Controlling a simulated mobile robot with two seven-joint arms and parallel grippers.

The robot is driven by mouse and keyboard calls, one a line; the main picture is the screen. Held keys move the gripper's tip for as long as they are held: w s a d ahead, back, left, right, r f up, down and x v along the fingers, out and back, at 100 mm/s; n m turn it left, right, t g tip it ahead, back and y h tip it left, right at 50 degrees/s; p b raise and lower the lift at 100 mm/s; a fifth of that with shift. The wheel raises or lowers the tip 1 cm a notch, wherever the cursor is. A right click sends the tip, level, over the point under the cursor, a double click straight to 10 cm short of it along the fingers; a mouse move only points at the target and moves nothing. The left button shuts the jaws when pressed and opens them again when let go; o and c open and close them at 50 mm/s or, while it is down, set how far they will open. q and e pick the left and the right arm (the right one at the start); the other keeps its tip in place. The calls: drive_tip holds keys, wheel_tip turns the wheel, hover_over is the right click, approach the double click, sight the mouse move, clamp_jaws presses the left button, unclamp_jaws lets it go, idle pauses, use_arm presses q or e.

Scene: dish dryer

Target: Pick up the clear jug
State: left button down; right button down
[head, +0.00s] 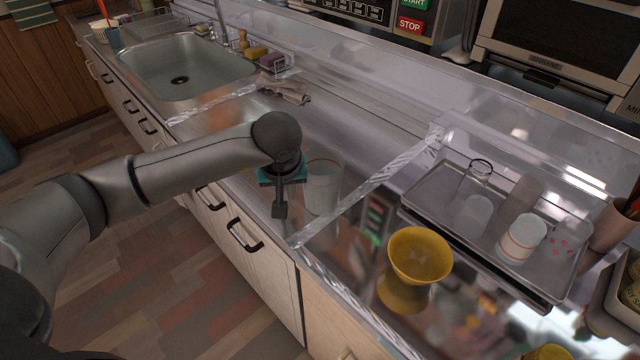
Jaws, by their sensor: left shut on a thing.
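The clear jug (323,188) is a see-through, slightly cloudy container with a reddish rim, upright at the counter's front edge in the middle of the head view. My left gripper (284,195) points down at the jug's left side and is shut on it. One dark finger shows; the other is hidden, so the exact grip point is unclear. I cannot tell whether the jug's base touches the counter. My right gripper is not in view.
A yellow vase-like cup (420,256) stands on the glossy counter to the right. Behind it, a metal tray (425,208) holds a glass and white cups. A sink (180,68) is at the upper left. A crumpled cloth (287,91) lies behind my arm.

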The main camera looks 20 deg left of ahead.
use_arm(q)
drive_tip(key=shift+r, duration=0.2)
idle(0.6)
